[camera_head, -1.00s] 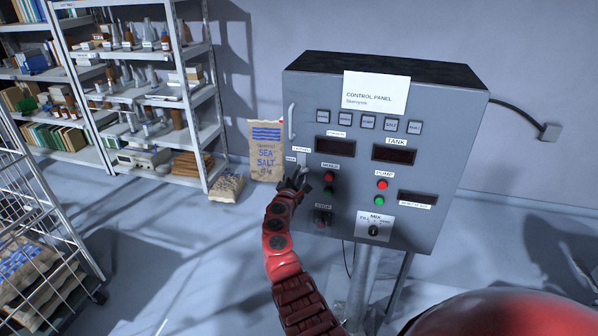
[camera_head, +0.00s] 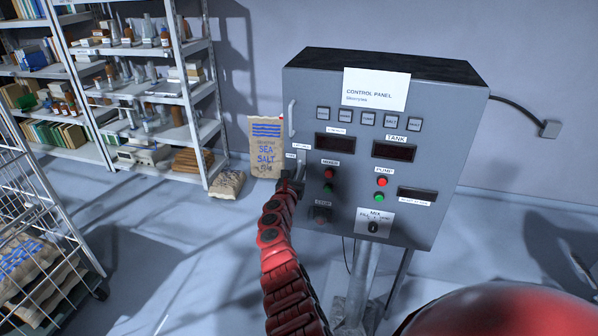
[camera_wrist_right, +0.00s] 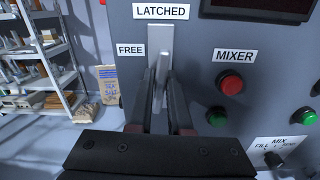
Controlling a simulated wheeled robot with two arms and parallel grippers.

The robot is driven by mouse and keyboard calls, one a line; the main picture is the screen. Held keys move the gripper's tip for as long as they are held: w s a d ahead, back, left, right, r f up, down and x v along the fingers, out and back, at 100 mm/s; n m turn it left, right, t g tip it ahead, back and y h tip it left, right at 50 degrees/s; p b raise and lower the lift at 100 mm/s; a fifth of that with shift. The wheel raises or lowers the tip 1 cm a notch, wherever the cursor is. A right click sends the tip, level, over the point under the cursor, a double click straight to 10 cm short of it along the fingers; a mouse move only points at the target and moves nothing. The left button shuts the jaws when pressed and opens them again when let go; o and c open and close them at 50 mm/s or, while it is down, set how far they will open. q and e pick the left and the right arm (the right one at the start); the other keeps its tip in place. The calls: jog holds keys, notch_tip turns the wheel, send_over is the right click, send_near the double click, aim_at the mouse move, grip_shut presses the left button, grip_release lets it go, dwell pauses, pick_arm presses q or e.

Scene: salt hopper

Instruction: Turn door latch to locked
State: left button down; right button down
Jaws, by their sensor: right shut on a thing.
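The door latch is a grey lever (camera_wrist_right: 163,66) on a pale metal plate (camera_wrist_right: 158,34) on the front of the control panel box (camera_head: 345,215). A LATCHED label (camera_wrist_right: 161,11) is above the plate and a FREE label (camera_wrist_right: 130,50) is to its left. My right gripper (camera_wrist_right: 160,76) is shut on the lever, one finger on each side. The lever looks near upright; its lower part is hidden between the fingers. In the head view the right gripper (camera_head: 291,182) is at the panel's left side and covers much of the latch. My left gripper is not in view.
A red button (camera_wrist_right: 231,83) and a green button (camera_wrist_right: 217,116) are right of the gripper. A door handle (camera_head: 292,119) is above the latch. Shelving (camera_head: 140,95), a sea salt sack (camera_head: 266,150) and a wire cart (camera_head: 40,215) stand to the left.

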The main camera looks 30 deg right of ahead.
jog(key=shift+n, duration=0.6)
jog(key=c, duration=0.8)
grip_release()
jog(key=shift+f, duration=0.1)
jog(key=shift+c, duration=0.2)
